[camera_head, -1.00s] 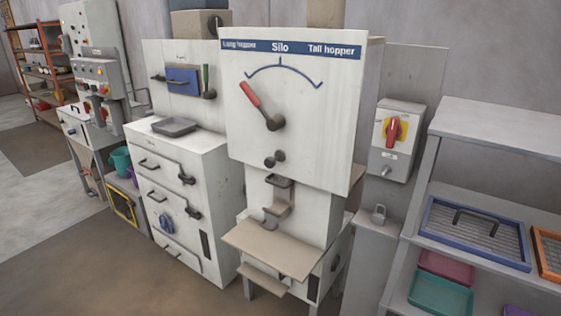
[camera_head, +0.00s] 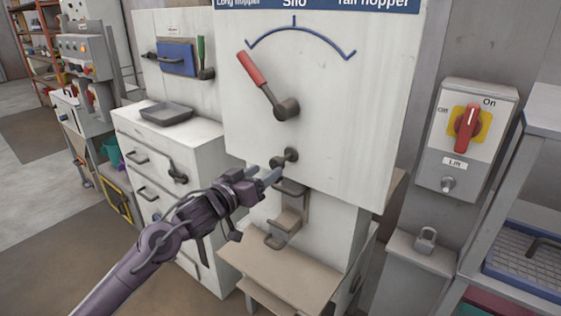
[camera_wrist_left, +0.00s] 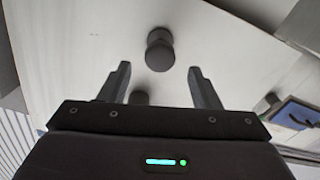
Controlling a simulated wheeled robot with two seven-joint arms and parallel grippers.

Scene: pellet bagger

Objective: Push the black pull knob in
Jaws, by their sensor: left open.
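The black pull knob (camera_head: 291,155) sticks out low on the white silo panel (camera_head: 340,130), below the hub of the red-handled lever (camera_head: 252,70). My left gripper (camera_head: 270,173) comes in from the left, with its fingertips close to the knob, just left of and below it in the head view. In the left wrist view, the knob (camera_wrist_left: 160,50) appears beyond the two spread fingers (camera_wrist_left: 160,80), roughly between them. The gripper is open with nothing between its fingers. Whether a finger touches the knob is not clear. My right gripper is not shown.
A bracket (camera_head: 290,188) and a tan shelf (camera_head: 282,275) stand out below the panel. A switch box (camera_head: 465,140) with a red handle is at the right, above a padlock (camera_head: 426,240). A drawer cabinet (camera_head: 150,170) with a grey tray (camera_head: 166,113) stands left.

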